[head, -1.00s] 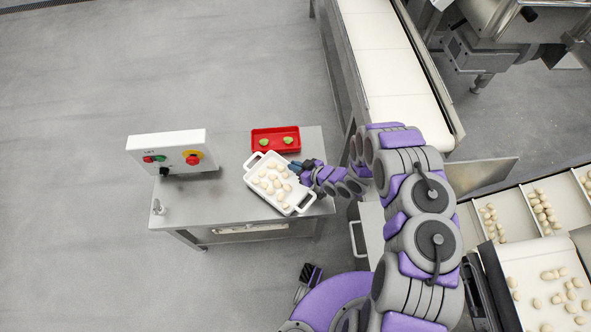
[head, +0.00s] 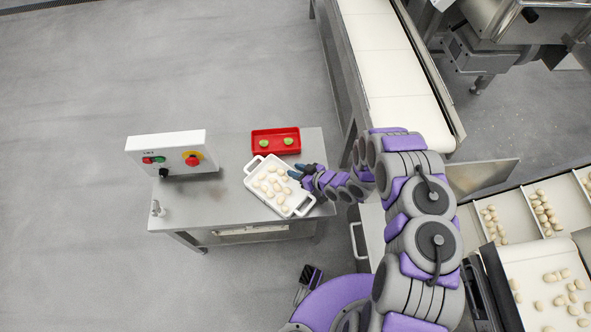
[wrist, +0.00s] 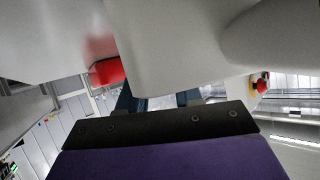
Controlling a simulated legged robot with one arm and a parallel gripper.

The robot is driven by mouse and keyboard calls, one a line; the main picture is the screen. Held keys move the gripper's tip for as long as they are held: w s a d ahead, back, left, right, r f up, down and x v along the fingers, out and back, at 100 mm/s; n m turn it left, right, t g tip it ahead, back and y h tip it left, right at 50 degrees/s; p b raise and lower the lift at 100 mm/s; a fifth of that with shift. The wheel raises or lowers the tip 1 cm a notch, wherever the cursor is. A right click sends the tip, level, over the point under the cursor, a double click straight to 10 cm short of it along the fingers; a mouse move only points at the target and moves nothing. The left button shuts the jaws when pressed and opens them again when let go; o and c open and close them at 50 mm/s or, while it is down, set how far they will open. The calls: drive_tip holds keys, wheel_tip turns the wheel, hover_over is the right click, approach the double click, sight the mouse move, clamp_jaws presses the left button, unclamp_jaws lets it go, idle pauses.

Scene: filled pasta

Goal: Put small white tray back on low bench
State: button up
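The small white tray (head: 262,200) lies at an angle on the low metal bench (head: 205,205), with several pale pasta pieces in it and a handle at each end. My gripper (head: 294,171) is at the tray's upper right side, its dark fingers apart at the rim. In the wrist view, the fingertips of my gripper (wrist: 158,98) are spread, with the white tray (wrist: 165,60) close in front and partly hiding them. I cannot tell whether they touch the tray.
A control box (head: 165,145) with buttons and a red knob stands at the bench's left. A conveyor (head: 385,70) runs at the back right. Pasta trays (head: 515,215) are at the right.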

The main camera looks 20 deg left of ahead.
drive_tip(key=p+v, duration=0.2)
drive_tip(key=v, duration=0.9)
drive_tip(key=shift+w+d, duration=0.1)
drive_tip(key=shift+d, duration=0.05)
